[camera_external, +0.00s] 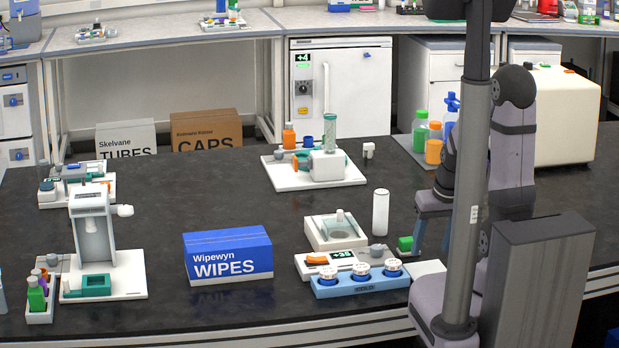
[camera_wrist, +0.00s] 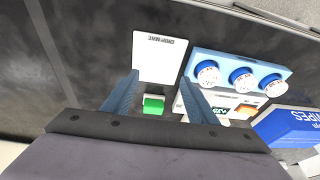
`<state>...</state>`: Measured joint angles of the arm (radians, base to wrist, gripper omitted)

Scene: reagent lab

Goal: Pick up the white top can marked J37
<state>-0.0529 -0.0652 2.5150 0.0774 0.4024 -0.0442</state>
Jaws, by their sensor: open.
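Three cans with white tops and blue sides sit in a row in a light blue rack (camera_external: 362,286): a left can (camera_external: 328,275), a middle can (camera_external: 361,270) and a right can (camera_external: 392,267). The rack also shows in the wrist view (camera_wrist: 222,62), at the upper right. The markings on the tops are too small to read, so I cannot tell which is J37. My gripper (camera_external: 432,245) is open and empty, behind and to the right of the rack. In the wrist view my gripper (camera_wrist: 158,82) has its fingers apart, left of the rack.
A white drop mat (camera_wrist: 160,50) lies beside the rack. A small green-topped item (camera_wrist: 153,105) shows between my fingers. A device with a display (camera_external: 330,260) stands behind the rack, a white cylinder (camera_external: 380,212) farther back. A blue wipes box (camera_external: 228,257) stands left. Black bench is clear in front.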

